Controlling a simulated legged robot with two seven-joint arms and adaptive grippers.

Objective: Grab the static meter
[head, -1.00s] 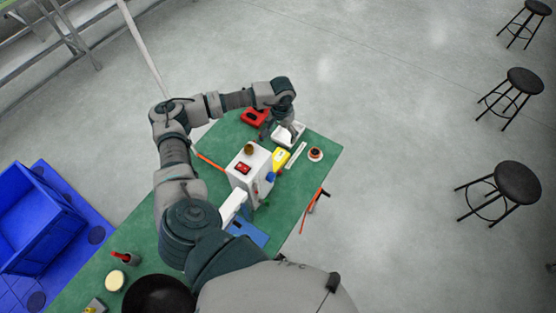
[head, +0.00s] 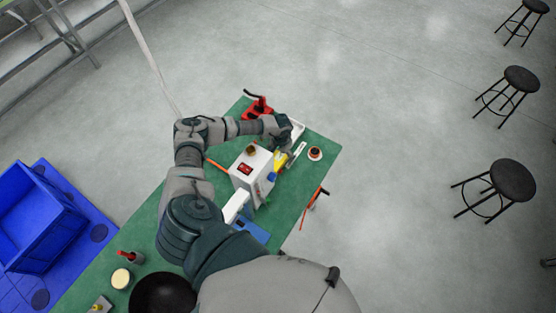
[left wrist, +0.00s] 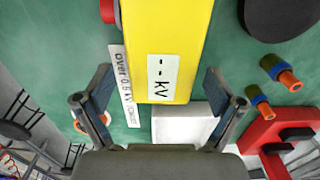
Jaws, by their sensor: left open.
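The static meter (head: 279,163) is a yellow block lying on the green table, just right of a white box-shaped machine, partly hidden by my left gripper in the head view. In the left wrist view the yellow meter (left wrist: 166,30) fills the top middle, and its pale display reads "- - KV". My left gripper (head: 287,147) is over the meter's far end. In the left wrist view its two fingers (left wrist: 158,88) are spread wide, one on each side of the meter's near end, with gaps on both sides. It holds nothing. My right gripper is not in view.
The white machine (head: 247,173) with a red switch stands close left of the meter. A white label strip (head: 297,156) and a dark roll (head: 315,153) lie to its right. Blue crate (head: 38,228) at left.

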